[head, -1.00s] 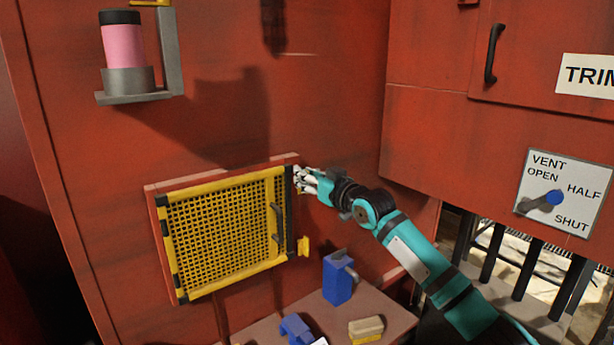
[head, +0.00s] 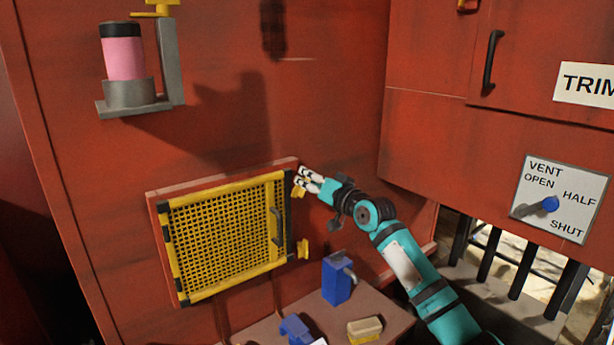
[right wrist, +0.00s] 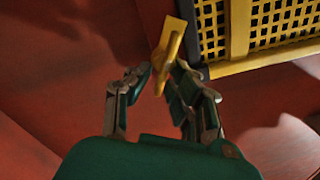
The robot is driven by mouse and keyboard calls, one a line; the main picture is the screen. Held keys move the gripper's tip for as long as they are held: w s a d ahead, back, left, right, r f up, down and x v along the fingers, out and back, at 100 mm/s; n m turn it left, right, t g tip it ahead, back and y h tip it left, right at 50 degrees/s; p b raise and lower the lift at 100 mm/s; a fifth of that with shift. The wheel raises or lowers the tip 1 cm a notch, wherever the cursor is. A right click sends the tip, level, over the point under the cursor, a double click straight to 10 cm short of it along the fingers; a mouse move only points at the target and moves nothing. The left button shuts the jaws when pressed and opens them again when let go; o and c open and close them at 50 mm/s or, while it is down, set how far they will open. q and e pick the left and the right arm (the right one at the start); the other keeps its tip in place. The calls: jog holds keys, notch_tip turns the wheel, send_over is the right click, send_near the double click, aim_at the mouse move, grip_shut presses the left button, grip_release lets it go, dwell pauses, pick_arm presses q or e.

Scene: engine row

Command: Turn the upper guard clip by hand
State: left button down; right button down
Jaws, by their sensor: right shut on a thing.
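The guard (head: 225,235) is a yellow-framed mesh panel in a red frame on the red wall, with a dark handle (head: 277,227) on its right side. The upper guard clip (head: 298,191), yellow, is at the guard's upper right edge, partly hidden by my fingers. My right gripper (head: 304,183) is shut on it. In the right wrist view the clip (right wrist: 173,32) is a yellow plate with a raised tab between my fingertips (right wrist: 160,82); the plate is tilted beside the guard's dark edge. The lower clip (head: 304,249) sits free below. My left gripper is not in view.
A table (head: 370,308) below holds a blue jug (head: 338,278), a blue object (head: 296,328) and a tan block (head: 365,329). A pink canister (head: 123,55) sits in a wall bracket at upper left. A vent dial plate (head: 556,198) is at right.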

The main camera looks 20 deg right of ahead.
jog(key=m+p, duration=0.1)
jog(key=m, duration=0.2)
jog(key=f+m+p, duration=0.1)
jog(key=m, duration=0.2)
jog(key=f+m+p, duration=0.1)
jog(key=m, duration=0.2)
jog(key=shift+d+p, duration=0.35)
jog(key=shift+p, duration=0.05)
dwell(0.8)
jog(key=c, duration=1.5)
grip_release()
jog(key=shift+o, duration=0.2)
jog(key=shift+d+r, duration=0.1)
jog(key=shift+r, duration=0.2)
